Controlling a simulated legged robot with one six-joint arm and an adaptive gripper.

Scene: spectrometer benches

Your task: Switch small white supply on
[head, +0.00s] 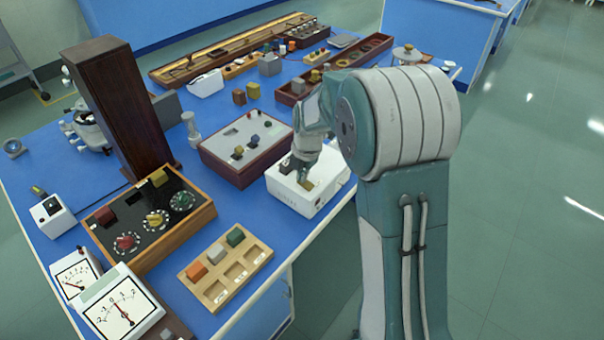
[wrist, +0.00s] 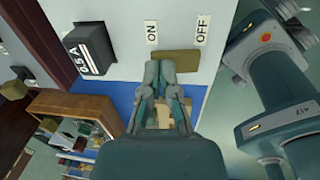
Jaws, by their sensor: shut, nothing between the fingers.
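A white supply box (head: 312,204) stands at the near right edge of the blue bench. Its white face fills the top of the wrist view (wrist: 135,25), with ON and OFF labels. A brownish switch piece (wrist: 190,61) lies below the labels; it also shows on the box in the head view (head: 307,185). A black block (wrist: 88,50) marked with a rating sits left of the labels. My gripper (wrist: 164,70) is shut and empty, its tips overlapping the switch's left part, towards ON. I cannot tell whether they touch it.
A brown-sided grey panel box (head: 252,133) stands just left of the supply. A wooden tray with coloured blocks (head: 226,264) and a black dial panel (head: 150,217) lie nearer left. A long red-brown tray (head: 375,50) lies behind. Open floor (head: 510,200) is on the right.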

